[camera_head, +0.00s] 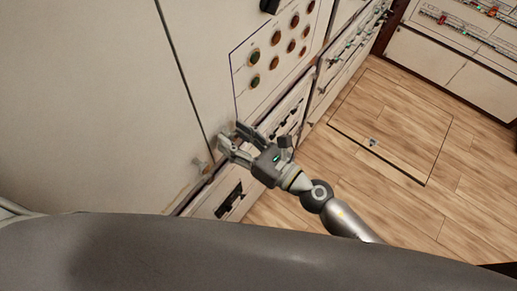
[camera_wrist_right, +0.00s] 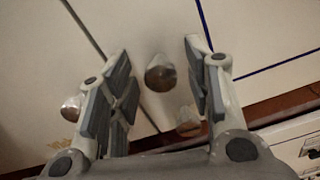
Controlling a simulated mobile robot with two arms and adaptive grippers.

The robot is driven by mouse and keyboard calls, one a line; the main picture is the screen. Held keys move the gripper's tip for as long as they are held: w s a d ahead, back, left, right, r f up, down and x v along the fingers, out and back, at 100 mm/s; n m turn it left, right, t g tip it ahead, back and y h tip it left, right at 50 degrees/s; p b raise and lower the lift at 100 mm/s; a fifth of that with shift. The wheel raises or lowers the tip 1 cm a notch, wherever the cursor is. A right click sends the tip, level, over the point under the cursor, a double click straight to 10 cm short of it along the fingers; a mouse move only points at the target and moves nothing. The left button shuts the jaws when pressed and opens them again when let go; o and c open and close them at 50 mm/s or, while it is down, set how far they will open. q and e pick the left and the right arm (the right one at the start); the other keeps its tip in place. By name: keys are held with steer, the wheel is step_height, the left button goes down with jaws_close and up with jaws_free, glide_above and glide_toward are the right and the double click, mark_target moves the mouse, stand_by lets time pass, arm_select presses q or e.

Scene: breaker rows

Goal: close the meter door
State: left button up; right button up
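My right gripper (camera_head: 233,139) is open in front of the cream cabinet front. In the right wrist view its two fingers (camera_wrist_right: 158,88) stand apart, with a round metal knob (camera_wrist_right: 160,74) showing between them. I see no contact with that knob. A second knob (camera_wrist_right: 70,108) shows left of the left finger, and a third round part (camera_wrist_right: 188,121) is partly covered by the right finger. In the head view a knob (camera_head: 199,163) sits left of the gripper on the large plain cream panel (camera_head: 100,110). Which panel is the meter door is not clear. My left gripper is not in view.
A blue-outlined panel with several round lamps or buttons (camera_head: 275,50) is above the gripper. Lower breaker rows (camera_head: 292,110) run along the cabinet. A floor hatch (camera_head: 385,125) lies in the wooden floor, and another cabinet (camera_head: 455,65) stands at the upper right. The floor between is clear.

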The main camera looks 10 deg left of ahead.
steer(key=v, duration=1)
steer(key=shift+d, duration=0.2)
steer(key=w+d+f+m+t+h+b, duration=0.1)
steer(key=w+d+f+m+h, duration=0.25)
steer(key=f+m, duration=0.5)
steer(key=w+d+f+m+t+h+b, duration=0.25)
steer(key=d+f+m, duration=0.3)
steer(key=f, duration=0.55)
steer(key=s+d+f+m+g+h, duration=0.1)
steer(key=d+f+m+h, duration=0.3)
steer(key=f, duration=0.4)
steer(key=s+d+f+m+g+h, duration=0.1)
steer(key=s+d+f+m, duration=0.1)
steer(key=d+f+m, duration=0.45)
steer(key=s+d+f+m+g+h+b, duration=0.25)
steer(key=s+f+m, duration=0.35)
steer(key=f, duration=0.5)
steer(key=s+d+f+m+g, duration=0.1)
steer(key=s+f+m+g, duration=0.1)
steer(key=s+f+m, duration=0.2)
steer(key=s+d+f+m+g+h, duration=0.1)
steer(key=s+f+m, duration=0.3)
steer(key=s, duration=0.7)
steer(key=s+f+m+g+h+b, duration=0.1)
steer(key=s+f+m+g, duration=0.3)
steer(key=s, duration=0.3)
steer(key=shift+s+d+f, duration=0.25)
steer(key=shift+d+f, duration=0.15)
steer(key=shift+f, duration=0.25)
